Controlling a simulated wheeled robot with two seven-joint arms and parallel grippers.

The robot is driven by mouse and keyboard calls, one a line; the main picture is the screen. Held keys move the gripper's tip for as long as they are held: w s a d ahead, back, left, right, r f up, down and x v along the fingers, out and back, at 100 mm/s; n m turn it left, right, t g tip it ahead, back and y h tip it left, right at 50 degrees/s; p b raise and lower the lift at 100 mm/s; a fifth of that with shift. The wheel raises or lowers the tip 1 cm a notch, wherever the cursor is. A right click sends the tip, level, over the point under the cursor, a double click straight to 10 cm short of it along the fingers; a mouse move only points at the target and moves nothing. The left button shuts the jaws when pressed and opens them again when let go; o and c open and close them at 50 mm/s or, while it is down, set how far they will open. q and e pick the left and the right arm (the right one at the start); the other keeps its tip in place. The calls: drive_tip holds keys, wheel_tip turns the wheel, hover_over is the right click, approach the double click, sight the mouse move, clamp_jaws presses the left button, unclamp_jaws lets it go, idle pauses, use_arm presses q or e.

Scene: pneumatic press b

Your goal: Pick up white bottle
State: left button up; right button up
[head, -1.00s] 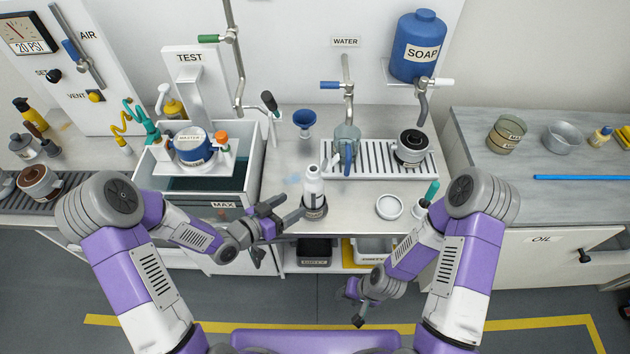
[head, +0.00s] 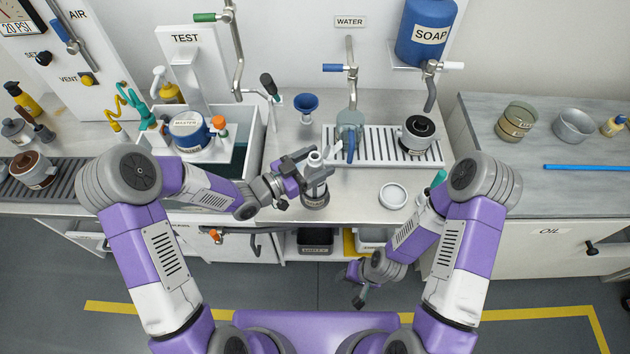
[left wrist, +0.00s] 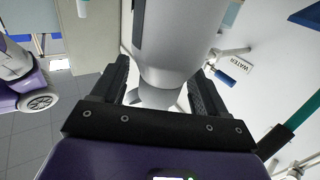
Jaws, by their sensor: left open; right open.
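The white bottle (head: 315,180) stands upright on the counter near its front edge, on or in a dark round base. My left gripper (head: 312,164) is at the bottle, with its open fingers around the upper part. In the left wrist view the bottle (left wrist: 178,45) fills the space between the two dark fingers (left wrist: 162,85). I cannot tell whether either finger touches it. My right gripper (head: 359,287) is open and empty, low in front of the counter.
A drain grate (head: 380,150) holds a pitcher (head: 350,132) and a black-and-white pot (head: 417,135) behind the bottle. A white dish (head: 393,196) lies to its right. A blue funnel (head: 306,104) stands behind it. A sink (head: 252,165) is at the left.

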use_arm(q)
clamp_jaws()
idle(0.4)
drive_tip(key=shift+r, duration=0.1)
